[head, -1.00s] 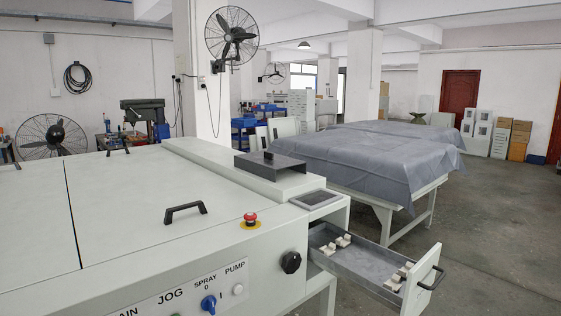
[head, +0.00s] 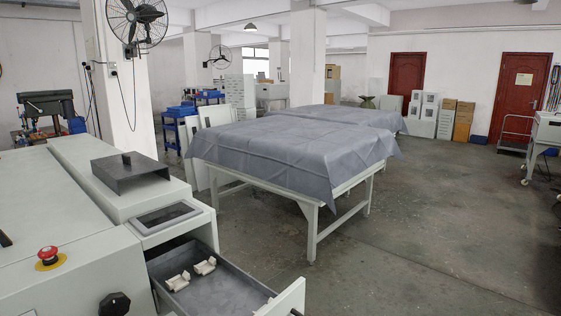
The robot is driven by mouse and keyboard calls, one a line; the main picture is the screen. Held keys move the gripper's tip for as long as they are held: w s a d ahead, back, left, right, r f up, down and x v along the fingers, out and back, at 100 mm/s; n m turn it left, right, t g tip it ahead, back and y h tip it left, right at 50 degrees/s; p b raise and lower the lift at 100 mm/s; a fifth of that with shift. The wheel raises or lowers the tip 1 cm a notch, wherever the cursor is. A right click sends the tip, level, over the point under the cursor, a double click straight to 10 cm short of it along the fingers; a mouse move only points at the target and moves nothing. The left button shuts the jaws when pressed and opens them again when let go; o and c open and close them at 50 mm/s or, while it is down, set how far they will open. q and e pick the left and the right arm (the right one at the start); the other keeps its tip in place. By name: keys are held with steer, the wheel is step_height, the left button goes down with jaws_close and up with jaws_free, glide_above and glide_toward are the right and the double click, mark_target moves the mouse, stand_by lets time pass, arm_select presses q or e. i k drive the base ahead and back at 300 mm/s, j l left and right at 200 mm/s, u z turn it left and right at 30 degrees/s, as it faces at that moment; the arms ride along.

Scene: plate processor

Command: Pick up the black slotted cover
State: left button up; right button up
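The black slotted cover (head: 128,172) is a dark, flat, box-like piece with a small raised black part on its top. It sits on the raised light-grey ledge of the plate processor (head: 77,158), at the left of the head view. A small dark display panel (head: 168,217) is just in front of it. Neither of my grippers shows in the head view.
An open drawer (head: 225,290) with small white parts juts out at the bottom. A red emergency button (head: 48,256) is at lower left. A cloth-covered table (head: 290,150) stands beyond the machine. The floor (head: 450,230) on the right is clear.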

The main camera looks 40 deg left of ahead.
mark_target(109, 169)
steer(key=i+l, duration=0.15)
steer(key=i, duration=0.45)
steer(key=i+l, duration=0.15)
steer(key=i, duration=0.5)
steer(key=i+j+u, duration=0.15)
steer(key=i+u, duration=0.2)
steer(key=u, duration=0.15)
steer(key=i+u, duration=0.5)
steer(key=i+l+u, duration=0.1)
steer(key=i+u, duration=0.2)
steer(key=u, duration=0.15)
steer(key=i+l+u, duration=0.25)
steer(key=u, duration=0.25)
steer(key=i+l, duration=0.05)
steer(key=i, duration=0.05)
